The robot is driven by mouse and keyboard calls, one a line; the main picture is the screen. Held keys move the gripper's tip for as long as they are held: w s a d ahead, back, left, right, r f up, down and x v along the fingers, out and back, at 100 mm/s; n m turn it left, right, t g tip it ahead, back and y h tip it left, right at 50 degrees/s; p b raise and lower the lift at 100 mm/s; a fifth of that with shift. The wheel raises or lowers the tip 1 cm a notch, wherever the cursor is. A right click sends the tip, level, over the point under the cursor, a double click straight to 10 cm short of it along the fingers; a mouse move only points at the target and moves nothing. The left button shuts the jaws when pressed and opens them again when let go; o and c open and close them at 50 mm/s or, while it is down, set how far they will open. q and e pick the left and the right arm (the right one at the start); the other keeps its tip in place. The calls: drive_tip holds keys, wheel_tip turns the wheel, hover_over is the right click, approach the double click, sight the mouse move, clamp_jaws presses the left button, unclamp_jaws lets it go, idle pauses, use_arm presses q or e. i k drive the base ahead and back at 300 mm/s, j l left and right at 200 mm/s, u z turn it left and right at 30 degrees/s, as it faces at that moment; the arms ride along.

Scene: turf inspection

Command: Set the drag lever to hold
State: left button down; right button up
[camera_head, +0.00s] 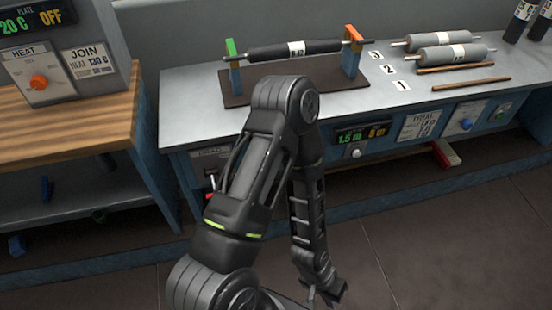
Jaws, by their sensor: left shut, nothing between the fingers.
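My left arm comes up from the bottom and bends down again in front of the steel bench. My left gripper (328,297) hangs low at the bottom of the picture, over the dark floor, shut and empty. It is well apart from the bench front. At the left of the bench front, beside my arm, a small dark label (211,153) shows, too small to read surely. Below it is a small red-tipped part (212,179), which may be the drag lever. My arm hides much of that area, so its setting cannot be told. My right gripper is not in view.
A dark roller (270,51) rests on a stand with green and orange posts. Grey rollers (450,53) and thin rods lie at the bench's right. The bench front carries a display (362,133) and dials. A wooden-topped heat station (70,122) stands left. Floor right of my gripper is clear.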

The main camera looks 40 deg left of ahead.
sight(212, 172)
drive_tip(key=u, duration=2.05)
drive_tip(key=i+l+u, duration=0.2)
drive_tip(key=l+u, duration=0.2)
drive_tip(key=l, duration=0.2)
drive_tip(key=i, duration=0.05)
